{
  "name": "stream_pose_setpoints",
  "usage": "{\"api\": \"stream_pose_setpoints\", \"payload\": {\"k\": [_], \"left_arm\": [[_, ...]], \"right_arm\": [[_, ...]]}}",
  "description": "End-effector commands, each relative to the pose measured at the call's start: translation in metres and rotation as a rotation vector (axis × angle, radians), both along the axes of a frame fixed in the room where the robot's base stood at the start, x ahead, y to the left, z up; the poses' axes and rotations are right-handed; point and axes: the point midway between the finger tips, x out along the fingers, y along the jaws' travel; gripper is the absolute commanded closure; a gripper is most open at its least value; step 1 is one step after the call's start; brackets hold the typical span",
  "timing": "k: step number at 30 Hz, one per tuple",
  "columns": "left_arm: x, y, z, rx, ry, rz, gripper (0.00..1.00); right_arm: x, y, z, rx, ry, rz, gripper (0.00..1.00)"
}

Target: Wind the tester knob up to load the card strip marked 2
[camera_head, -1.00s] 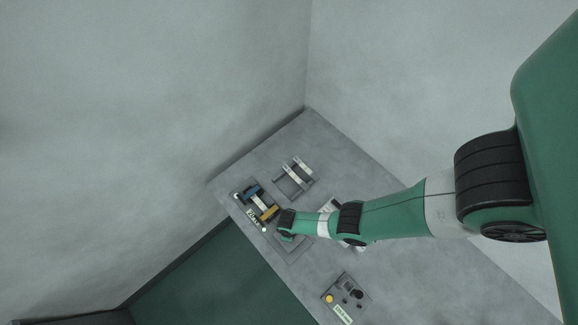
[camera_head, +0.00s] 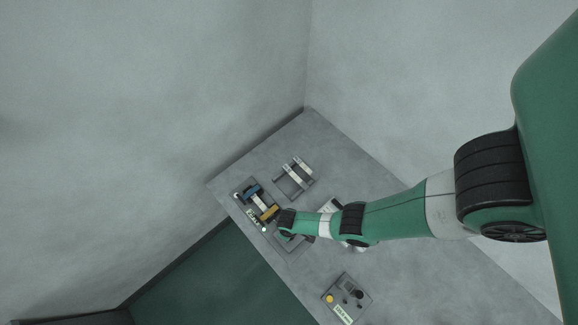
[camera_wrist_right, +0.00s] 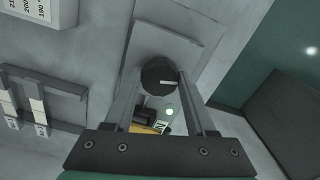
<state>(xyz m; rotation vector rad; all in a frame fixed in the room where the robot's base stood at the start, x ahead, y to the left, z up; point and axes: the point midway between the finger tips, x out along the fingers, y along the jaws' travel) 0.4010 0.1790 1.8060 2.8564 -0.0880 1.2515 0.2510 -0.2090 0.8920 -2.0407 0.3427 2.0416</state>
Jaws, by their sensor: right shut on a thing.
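The tester (camera_head: 241,186) is a dark frame with a blue block (camera_head: 252,190) and a yellow block (camera_head: 269,213) near the table's left edge. A pale card strip (camera_head: 260,201) lies between the blocks; its mark is too small to read. In the head view my right wrist hides the knob. The yellow block (camera_wrist_right: 147,129) partly shows between the fingers. My left gripper is not in view.
A rack (camera_head: 281,184) with pale strips stands behind the tester; it also shows in the right wrist view (camera_wrist_right: 60,86). A panel with a yellow button (camera_head: 330,299) sits towards the front. A white printed board (camera_head: 326,205) is partly behind my arm. The far table corner is clear.

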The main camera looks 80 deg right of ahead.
Motion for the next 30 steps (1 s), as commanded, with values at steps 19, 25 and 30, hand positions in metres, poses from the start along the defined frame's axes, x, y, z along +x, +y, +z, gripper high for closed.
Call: {"api": "stream_pose_setpoints", "payload": {"k": [19, 25, 30], "left_arm": [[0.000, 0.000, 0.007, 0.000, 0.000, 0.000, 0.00], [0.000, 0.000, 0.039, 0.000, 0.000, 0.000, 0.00], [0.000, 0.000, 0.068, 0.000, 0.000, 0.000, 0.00]], "right_arm": [[0.000, 0.000, 0.008, 0.000, 0.000, 0.002, 0.14], [0.000, 0.000, 0.040, 0.000, -0.001, 0.003, 0.14], [0.001, 0.001, 0.070, 0.000, -0.001, 0.005, 0.14]]}}
